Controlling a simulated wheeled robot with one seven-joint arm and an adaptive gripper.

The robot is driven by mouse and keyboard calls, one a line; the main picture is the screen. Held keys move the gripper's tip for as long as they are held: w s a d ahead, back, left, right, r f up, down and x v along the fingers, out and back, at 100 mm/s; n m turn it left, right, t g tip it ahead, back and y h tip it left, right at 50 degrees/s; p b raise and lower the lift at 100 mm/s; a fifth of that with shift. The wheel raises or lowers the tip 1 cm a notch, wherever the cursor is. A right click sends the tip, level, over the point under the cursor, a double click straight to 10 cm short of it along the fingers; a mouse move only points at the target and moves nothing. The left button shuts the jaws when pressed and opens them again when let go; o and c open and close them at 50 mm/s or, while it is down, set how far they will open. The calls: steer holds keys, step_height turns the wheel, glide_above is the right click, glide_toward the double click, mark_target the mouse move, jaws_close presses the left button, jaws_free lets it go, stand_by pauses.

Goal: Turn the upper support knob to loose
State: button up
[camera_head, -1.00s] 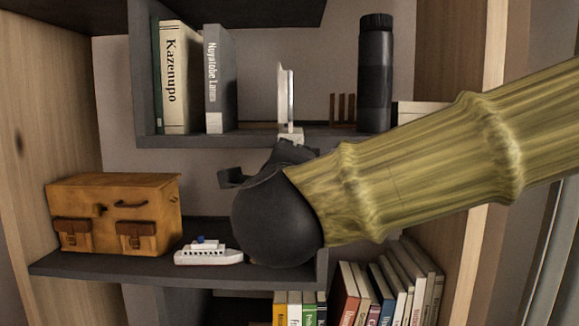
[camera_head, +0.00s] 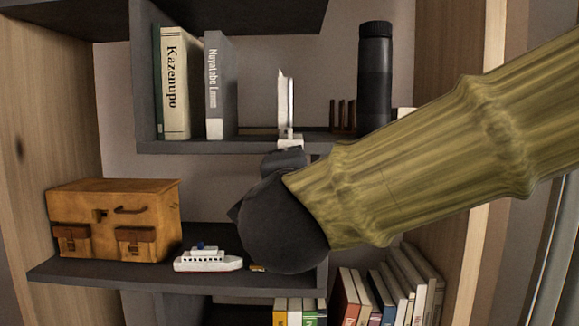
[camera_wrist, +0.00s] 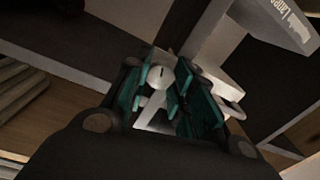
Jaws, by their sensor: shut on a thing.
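A white upright support (camera_head: 284,100) stands at the front of the middle shelf in the head view, its lower part partly hidden by my wrist. In the wrist view, a small round white knob (camera_wrist: 158,77) with a short dark slot sits between the teal finger pads. A white piece (camera_wrist: 153,110) continues below it. My gripper (camera_wrist: 162,88) is shut on the white knob, a pad on each side. In the head view my dark wrist hides most of the gripper and the knob. I cannot read the knob's setting.
Books (camera_head: 176,82) and a black cylinder (camera_head: 375,78) flank the support on the middle shelf (camera_head: 190,147). A brown case (camera_head: 150,215) and a white toy ship (camera_head: 208,261) are left of my wrist on the shelf below. More books stand lower right.

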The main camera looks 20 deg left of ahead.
stand_by(0.3)
steer(key=o, duration=1.1)
steer(key=shift+c, duration=0.2)
steer(key=shift+s, duration=0.1)
steer(key=v, duration=1.1)
steer(key=shift+s+d, duration=0.15)
steer(key=shift+s, duration=0.25)
